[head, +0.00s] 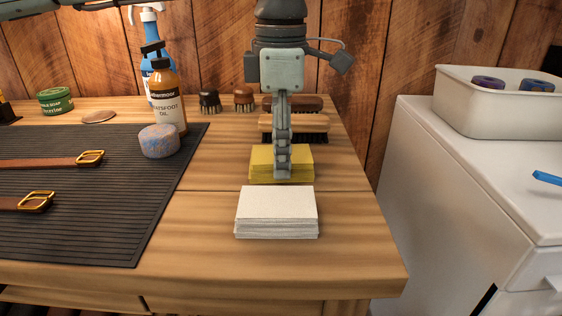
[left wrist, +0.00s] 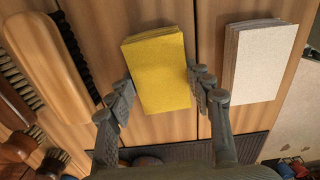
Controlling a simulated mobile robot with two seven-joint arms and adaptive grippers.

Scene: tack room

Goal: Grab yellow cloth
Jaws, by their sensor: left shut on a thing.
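The yellow cloth (head: 261,165) is a folded, layered stack on the wooden bench, behind a white stack. My left gripper (head: 283,172) points straight down over it, and its fingers hide part of the cloth in the head view. In the left wrist view the yellow cloth (left wrist: 158,75) lies between the two fingers of my left gripper (left wrist: 161,84), one at each side edge. The gripper is shut on the cloth. I see no clear gap between the cloth and the bench. My right gripper is in neither view.
A white folded stack (head: 276,212) lies just in front of the cloth. Wooden brushes (head: 293,122) stand close behind it. Left are an oil bottle (head: 168,104), a sponge (head: 159,141) and a black mat (head: 80,190) with leather straps. A white cabinet (head: 450,190) stands right.

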